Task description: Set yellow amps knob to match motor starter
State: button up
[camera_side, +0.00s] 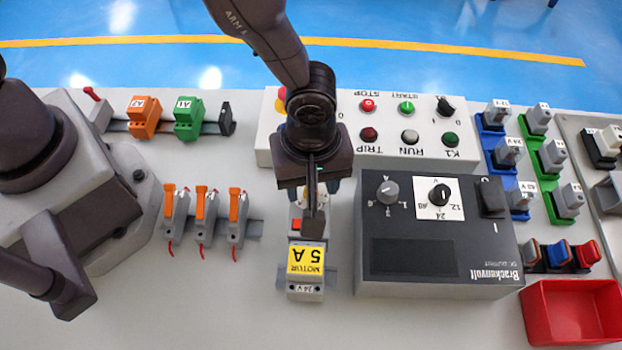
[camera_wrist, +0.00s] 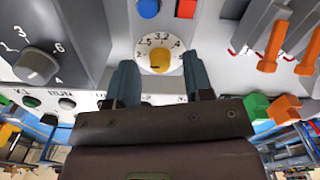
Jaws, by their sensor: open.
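The yellow amps knob (camera_wrist: 160,60) sits on a white round dial with small numbers, seen in the wrist view; its setting is too small to tell surely. In the side view my gripper hides most of it. The motor starter (camera_side: 296,224) stands upright on the panel, with a yellow label (camera_side: 306,261) reading "MOTOR 5 A" at its lower end. My gripper (camera_wrist: 160,62) is open, with one finger on each side of the yellow knob in the wrist view. I cannot tell whether they touch it. In the side view my gripper (camera_side: 314,222) points down over the starter.
Right of the starter is a dark Brackenvolt supply (camera_side: 440,235) with two knobs and a switch. A light control box (camera_side: 268,140) with buttons and lamps lies behind. Orange-levered terminals (camera_side: 201,210) stand left. A red bin (camera_side: 570,312) sits at the front right.

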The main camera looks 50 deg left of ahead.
jog(key=shift+f, duration=0.45)
jog(key=shift+c, duration=0.5)
grip_shut()
